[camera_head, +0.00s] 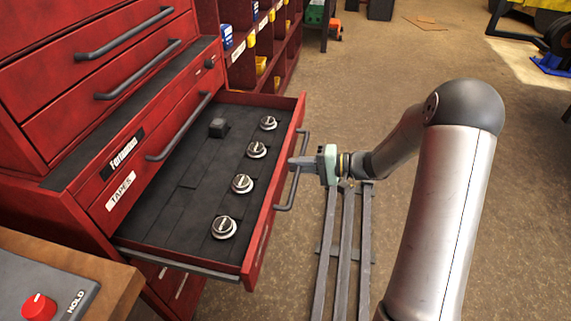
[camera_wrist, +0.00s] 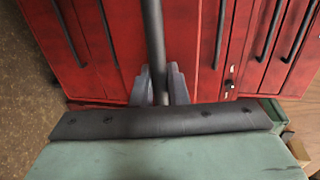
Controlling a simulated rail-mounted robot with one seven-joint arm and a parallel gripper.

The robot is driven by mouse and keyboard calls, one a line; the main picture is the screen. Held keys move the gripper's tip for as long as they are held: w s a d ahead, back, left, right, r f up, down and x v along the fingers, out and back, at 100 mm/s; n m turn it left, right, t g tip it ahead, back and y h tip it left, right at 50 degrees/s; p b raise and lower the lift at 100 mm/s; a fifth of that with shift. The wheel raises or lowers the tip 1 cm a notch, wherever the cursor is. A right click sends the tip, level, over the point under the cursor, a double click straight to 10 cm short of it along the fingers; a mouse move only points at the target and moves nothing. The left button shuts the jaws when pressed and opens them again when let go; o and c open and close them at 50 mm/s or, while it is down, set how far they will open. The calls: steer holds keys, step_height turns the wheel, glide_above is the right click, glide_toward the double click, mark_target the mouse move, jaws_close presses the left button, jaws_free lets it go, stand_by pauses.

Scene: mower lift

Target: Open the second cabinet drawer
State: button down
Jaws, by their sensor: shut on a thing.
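The red cabinet (camera_head: 75,190) stands at the left in the head view. One of its drawers (camera_head: 185,190) is pulled well out, below a closed drawer labelled "TAPES". Its dark lined floor holds several round silver knobs and a small black block. The open drawer's dark bar handle (camera_head: 284,207) runs along its front. My gripper (camera_head: 304,162) reaches the handle from the right and is shut on it. In the wrist view the two fingers (camera_wrist: 162,88) sit on either side of the handle bar (camera_wrist: 153,35), against the red front.
A wooden bench (camera_head: 110,297) with a grey box and a red knob is at the lower left. Red shelves with bins (camera_head: 260,50) stand behind the cabinet. Metal rails (camera_head: 340,250) lie on the floor below my arm. The brown floor at the right is largely clear.

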steer(key=shift+f+v, duration=0.2)
steer(key=shift+v, duration=0.9)
steer(key=c, duration=1.8)
jaws_free()
steer(key=p+v, duration=0.1)
steer(key=v, duration=1.6)
steer(key=shift+s+d, duration=0.15)
steer(key=shift+d, duration=0.1)
